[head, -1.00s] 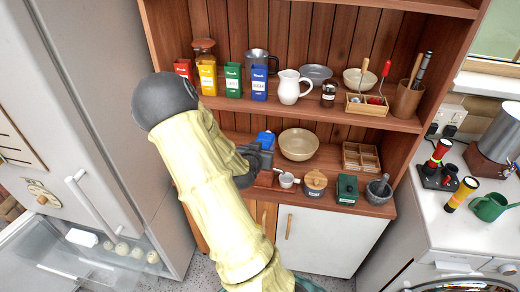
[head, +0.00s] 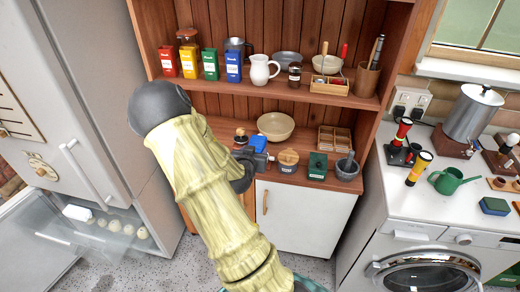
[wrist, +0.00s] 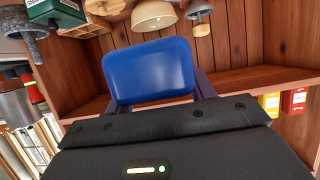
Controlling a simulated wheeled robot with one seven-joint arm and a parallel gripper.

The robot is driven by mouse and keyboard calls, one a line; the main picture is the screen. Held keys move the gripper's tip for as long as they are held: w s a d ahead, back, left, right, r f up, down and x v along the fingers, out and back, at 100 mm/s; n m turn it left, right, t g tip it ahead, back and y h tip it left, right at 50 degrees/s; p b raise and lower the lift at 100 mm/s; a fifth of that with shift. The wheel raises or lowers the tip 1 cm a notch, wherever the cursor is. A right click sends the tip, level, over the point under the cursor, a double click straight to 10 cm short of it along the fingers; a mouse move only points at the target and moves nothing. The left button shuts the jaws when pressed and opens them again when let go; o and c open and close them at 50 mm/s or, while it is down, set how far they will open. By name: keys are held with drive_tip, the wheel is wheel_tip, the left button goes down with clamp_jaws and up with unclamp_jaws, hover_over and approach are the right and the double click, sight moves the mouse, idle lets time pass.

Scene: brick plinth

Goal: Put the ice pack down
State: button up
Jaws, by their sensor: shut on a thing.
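The ice pack is a blue rounded block (head: 259,142), held at the lower shelf (head: 213,121) of the wooden hutch, in front and left of the beige bowl. In the wrist view the blue pack (wrist: 150,72) fills the middle, between the fingers. My gripper (head: 254,155) is shut on it; its dark body also shows in the wrist view (wrist: 158,104). My arm hides part of the shelf's left side. I cannot tell whether the pack touches the shelf.
The beige bowl (head: 276,126), a lidded grey pot (head: 288,162), a green box (head: 318,166), a mortar (head: 347,169) and a divided wooden tray (head: 334,139) crowd the lower shelf. The upper shelf holds colored cartons and a white jug (head: 262,70). The counter (head: 402,185) is at right.

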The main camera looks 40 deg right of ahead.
drive_tip(key=w+a+f+n+t+y, duration=0.3)
drive_tip(key=w+a+f+n, duration=0.1)
drive_tip(key=a+f, duration=0.5)
drive_tip(key=s+a+f+n+t+y+p, duration=0.1)
drive_tip(key=s+a+f+n+y, duration=0.2)
drive_tip(key=a+f, duration=0.4)
drive_tip(key=s+a+f+n+t+y, duration=0.1)
drive_tip(key=s+a+f+n+y, duration=0.2)
drive_tip(key=a+f, duration=0.4)
drive_tip(key=a+y, duration=0.1)
drive_tip(key=a, duration=0.4)
drive_tip(key=shift+a+f+y+p, duration=0.3)
drive_tip(key=shift+f+y+p, duration=0.05)
drive_tip(key=shift+y+p, duration=0.05)
drive_tip(key=shift+w, duration=0.1)
